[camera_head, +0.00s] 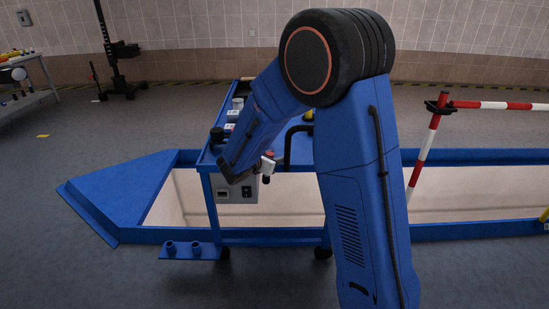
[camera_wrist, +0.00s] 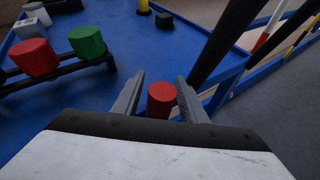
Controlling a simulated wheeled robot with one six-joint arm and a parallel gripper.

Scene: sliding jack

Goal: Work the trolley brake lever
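The blue trolley (camera_head: 211,206) stands over the pit, partly hidden by my arm; its blue top (camera_wrist: 133,62) fills much of the wrist view. A red cylindrical knob (camera_wrist: 161,99), possibly the brake lever's end, shows between the two grey fingers of my gripper (camera_wrist: 160,84). The fingers are apart, one on each side of the knob; a narrow gap shows on the left, and I cannot tell whether the right finger touches it. A red piece (camera_head: 269,155) also shows beside my gripper in the head view. The lever's shaft is hidden.
A black bar handle (camera_wrist: 214,40) rises close to the right finger. A red cylinder (camera_wrist: 34,58) and a green one (camera_wrist: 88,42) sit on a rack at left. A grey switch box (camera_head: 240,191) hangs on the trolley front. A red-white barrier (camera_head: 424,152) stands at right.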

